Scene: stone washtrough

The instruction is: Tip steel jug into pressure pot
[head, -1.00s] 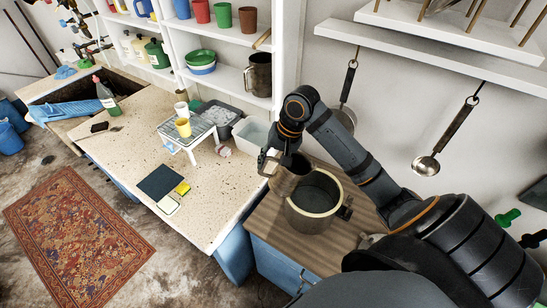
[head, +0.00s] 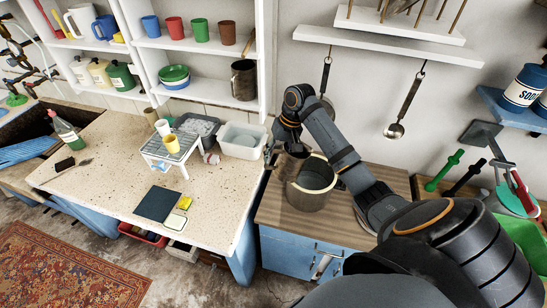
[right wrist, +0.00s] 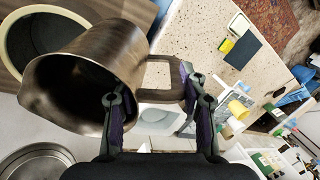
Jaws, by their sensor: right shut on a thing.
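The pressure pot (head: 308,196) is an open, grey-brown round pot on the wooden top of the blue cabinet. Its rim (right wrist: 72,12) and dark inside show at the top left of the right wrist view. My right gripper (head: 273,152) is just left of and above the pot, shut on the handle (right wrist: 160,62) of the steel jug. In the right wrist view the jug (right wrist: 115,55) is large and tilted, its mouth turned to the lower left, close beside the pot's rim. Its inside is dark, and no stream shows. In the head view my gripper hides much of the jug. My left gripper is not in view.
A small white stand (head: 172,150) with yellow cup, a clear tub (head: 243,140) and a dark mat (head: 158,204) are on the speckled counter. Ladles (head: 396,129) hang behind my right arm. Another dark metal jug (head: 243,82) stands on the shelf.

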